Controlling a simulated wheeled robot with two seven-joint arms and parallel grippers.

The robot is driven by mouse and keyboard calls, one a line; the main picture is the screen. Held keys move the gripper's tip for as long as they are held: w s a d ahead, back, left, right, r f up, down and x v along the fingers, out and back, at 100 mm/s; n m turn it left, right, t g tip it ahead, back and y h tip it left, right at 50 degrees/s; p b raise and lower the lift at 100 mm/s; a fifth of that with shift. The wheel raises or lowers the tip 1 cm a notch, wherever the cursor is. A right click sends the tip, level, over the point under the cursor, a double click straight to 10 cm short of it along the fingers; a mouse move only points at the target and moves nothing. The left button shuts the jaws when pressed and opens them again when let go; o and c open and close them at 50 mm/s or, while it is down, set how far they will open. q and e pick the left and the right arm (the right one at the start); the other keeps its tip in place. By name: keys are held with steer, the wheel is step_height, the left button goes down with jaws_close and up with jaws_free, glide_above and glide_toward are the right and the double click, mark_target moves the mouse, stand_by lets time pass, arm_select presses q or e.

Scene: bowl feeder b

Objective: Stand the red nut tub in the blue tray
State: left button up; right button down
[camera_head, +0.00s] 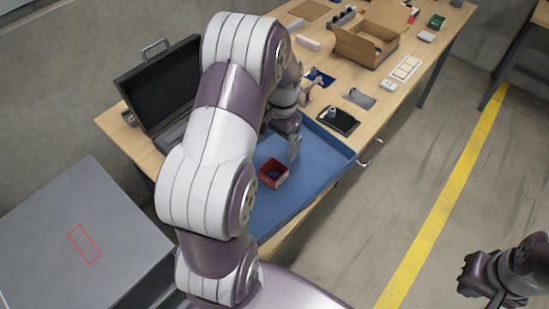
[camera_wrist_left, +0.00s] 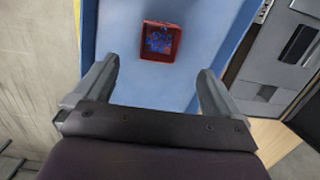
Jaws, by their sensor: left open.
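The red nut tub (camera_head: 273,173) stands upright on the floor of the blue tray (camera_head: 320,170). In the left wrist view the tub (camera_wrist_left: 148,53) holds small dark blue pieces, and the tray (camera_wrist_left: 200,50) surrounds it. My left gripper (camera_head: 294,150) is above the tray, behind and a little right of the tub in the head view. In the left wrist view its two fingers (camera_wrist_left: 158,75) are spread wide, with nothing between them, and the tub is beyond them, apart. My right gripper (camera_head: 470,277) is at the lower right, away from the table; its jaws are unclear.
An open black case (camera_head: 160,90) stands at the table's left. A black pad (camera_head: 338,121) lies behind the tray, and an open cardboard box (camera_head: 368,42) stands farther back. A grey cabinet (camera_head: 85,235) with a red outline is at the lower left.

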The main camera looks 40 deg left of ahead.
arm_select(q)
steer(key=s+d+r+t, duration=0.1)
steer(key=s+d+r, duration=0.1)
steer(key=s+d, duration=0.3)
steer(key=s+d+r+t, duration=0.1)
steer(key=s+d+r, duration=0.1)
steer(key=s+d, duration=0.3)
steer(key=d, duration=0.3)
steer(key=shift+d+r+n+t, duration=0.3)
steer(key=shift+d+n+t, duration=0.05)
steer(key=shift+n+t, duration=0.05)
